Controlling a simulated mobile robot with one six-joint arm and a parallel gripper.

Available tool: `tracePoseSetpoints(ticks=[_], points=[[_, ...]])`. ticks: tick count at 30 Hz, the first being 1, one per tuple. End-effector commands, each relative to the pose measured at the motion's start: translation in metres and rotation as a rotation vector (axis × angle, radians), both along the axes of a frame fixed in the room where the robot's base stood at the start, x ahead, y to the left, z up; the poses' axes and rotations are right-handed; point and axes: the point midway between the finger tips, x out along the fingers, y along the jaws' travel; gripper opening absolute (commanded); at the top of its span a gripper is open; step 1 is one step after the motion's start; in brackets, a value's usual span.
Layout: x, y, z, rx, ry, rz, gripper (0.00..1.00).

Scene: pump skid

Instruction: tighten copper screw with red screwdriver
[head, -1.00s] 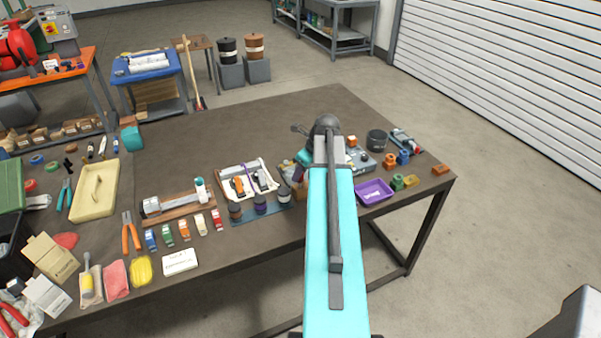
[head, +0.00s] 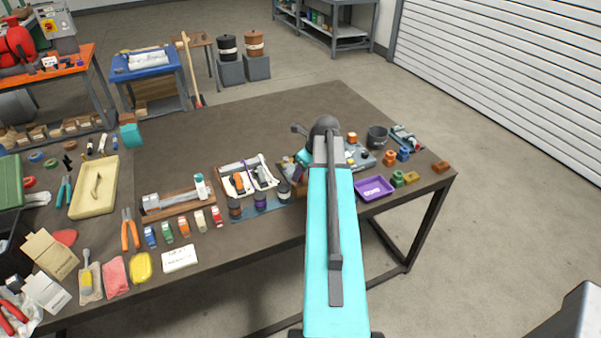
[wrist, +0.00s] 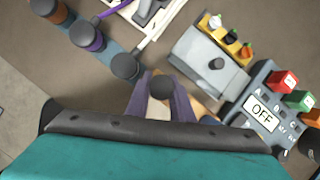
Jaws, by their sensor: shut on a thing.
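My gripper (wrist: 160,98) shows in the wrist view with its two grey-purple fingers on either side of a thing with a dark round end (wrist: 161,87). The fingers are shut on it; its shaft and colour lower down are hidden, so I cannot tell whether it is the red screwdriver. In the head view my teal arm covers most of the gripper and what lies beneath it. A tan wooden piece (wrist: 205,107) shows just right of the fingers. I cannot make out the copper screw in either view.
Several dark-lidded jars (wrist: 124,66) stand left of the gripper. A grey box with knobs (wrist: 210,65) and a control box with an OFF display (wrist: 262,113) lie to the right. A purple tray (head: 373,188) sits near the table edge. The table's back (head: 270,120) is clear.

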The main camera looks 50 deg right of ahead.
Motion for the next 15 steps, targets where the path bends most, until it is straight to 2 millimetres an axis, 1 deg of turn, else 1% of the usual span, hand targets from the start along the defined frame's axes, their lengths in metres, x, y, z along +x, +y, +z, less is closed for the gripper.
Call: tracePoseSetpoints(ticks=[8, 9, 11, 12, 13, 15], points=[[0.0001, 0.0000, -0.0019, 0.000, 0.000, 0.000, 0.00], [0.0001, 0.0000, -0.0019, 0.000, 0.000, 0.000, 0.24], [0.0001, 0.0000, -0.0019, 0.000, 0.000, 0.000, 0.34], [0.0001, 0.0000, -0.0019, 0.000, 0.000, 0.000, 0.41], [0.0001, 0.0001, -0.0019, 0.000, 0.000, 0.000, 0.42], [0.0001, 0.0001, -0.0019, 0.000, 0.000, 0.000, 0.42]])
